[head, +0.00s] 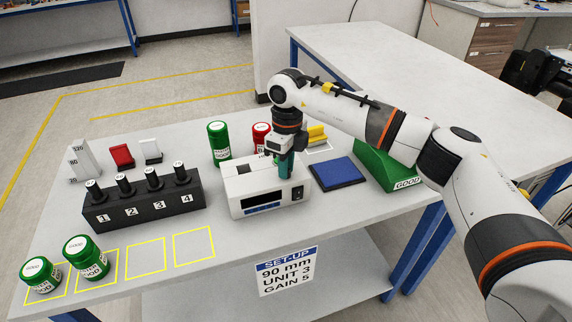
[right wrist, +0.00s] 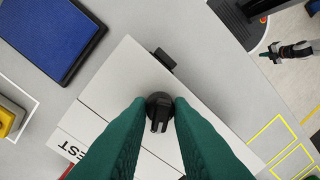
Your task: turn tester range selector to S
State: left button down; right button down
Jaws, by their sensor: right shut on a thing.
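The tester (head: 262,203) is a white box with a dark display on its front, at the middle of the table. My right gripper (head: 283,172) points down onto its top from above. In the right wrist view the black selector knob (right wrist: 158,112) stands on the white top of the tester (right wrist: 120,75), between the green fingers, which are shut on it. The scale letters around the knob cannot be read, so its setting cannot be told. What looks like my left gripper (right wrist: 285,52) shows small at the right wrist view's upper right; its jaws are unclear.
A black block (head: 143,208) with several numbered plugs stands left of the tester. A blue pad (head: 338,173) and a green GOOD bin (head: 392,165) are to the right. Green jars (head: 86,258) stand at front left. A set-up sign (head: 287,270) reads 90 mm, UNIT 3, GAIN 5.

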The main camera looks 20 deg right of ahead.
jog(key=shift+r, duration=0.1)
jog(key=c, duration=1.3)
grip_release()
notch_tip(320, 180, up, 12)
jog(key=b, duration=0.2)
jog(key=shift+w+d, duration=0.2)
